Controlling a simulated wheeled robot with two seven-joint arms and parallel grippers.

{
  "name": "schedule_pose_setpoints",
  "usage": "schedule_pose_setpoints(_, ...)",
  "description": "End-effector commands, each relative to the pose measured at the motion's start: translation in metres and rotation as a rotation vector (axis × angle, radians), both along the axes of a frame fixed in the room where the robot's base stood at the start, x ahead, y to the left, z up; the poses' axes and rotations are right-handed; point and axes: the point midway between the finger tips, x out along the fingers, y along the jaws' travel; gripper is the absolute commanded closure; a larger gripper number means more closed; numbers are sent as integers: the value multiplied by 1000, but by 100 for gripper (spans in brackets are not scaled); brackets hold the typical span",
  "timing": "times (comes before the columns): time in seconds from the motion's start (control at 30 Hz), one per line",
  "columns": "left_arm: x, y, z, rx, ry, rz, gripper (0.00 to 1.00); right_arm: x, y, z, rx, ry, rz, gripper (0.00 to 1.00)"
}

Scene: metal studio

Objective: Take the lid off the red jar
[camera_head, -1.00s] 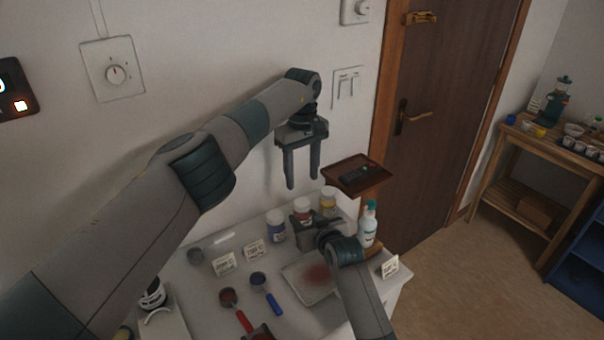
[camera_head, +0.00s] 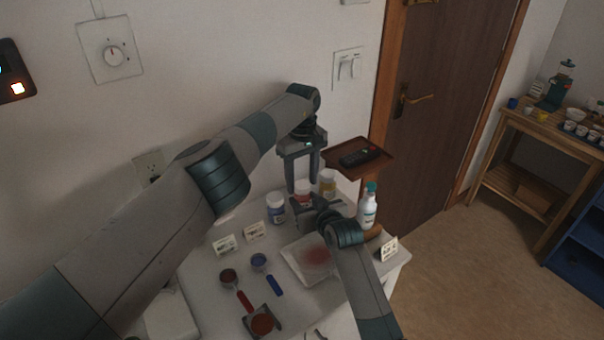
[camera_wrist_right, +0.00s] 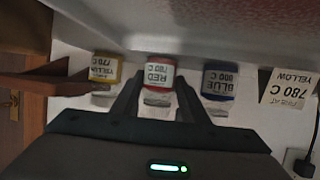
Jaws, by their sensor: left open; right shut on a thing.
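The red jar (camera_head: 304,200) stands on the white table against the wall, between a blue jar (camera_head: 276,210) and a yellow jar (camera_head: 328,183). It has a white lid (camera_head: 303,187). In the right wrist view, which is upside down, the red jar (camera_wrist_right: 158,72) sits between the fingers of my right gripper (camera_wrist_right: 157,90). My right gripper is shut on the jar from the front. My left gripper (camera_head: 303,181) points down from above, open, with its fingertips at about lid height on either side. I cannot tell whether they touch the lid.
A brown shelf with a remote (camera_head: 360,157) is behind right.

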Motion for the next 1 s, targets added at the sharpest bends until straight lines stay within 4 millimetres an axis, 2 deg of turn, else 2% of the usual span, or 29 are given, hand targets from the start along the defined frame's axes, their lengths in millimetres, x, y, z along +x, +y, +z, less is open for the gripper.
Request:
schedule_pose_setpoints(0.23, 0, 0, 0, 0, 0, 0, 50, 0, 0, -1, 0, 1, 0, 100)
schedule_pose_setpoints(0.4, 0, 0, 0, 0, 0, 1, 91, 0, 0, -1, 0, 1, 0, 100)
schedule_pose_setpoints(0.43, 0, 0, 0, 0, 0, 1, 93, 0, 0, -1, 0, 1, 0, 100)
schedule_pose_setpoints(0.63, 0, 0, 0, 0, 0, 10, 93, 0, 0, -1, 0, 1, 0, 100)
schedule_pose_setpoints(0.77, 0, 0, 0, 0, 0, 80, 93, 0, 0, -1, 0, 1, 0, 100)
schedule_pose_setpoints(1.0, 0, 1, 1, 2, -1, 392, 93, 0, 0, -1, 0, 1, 0, 100)
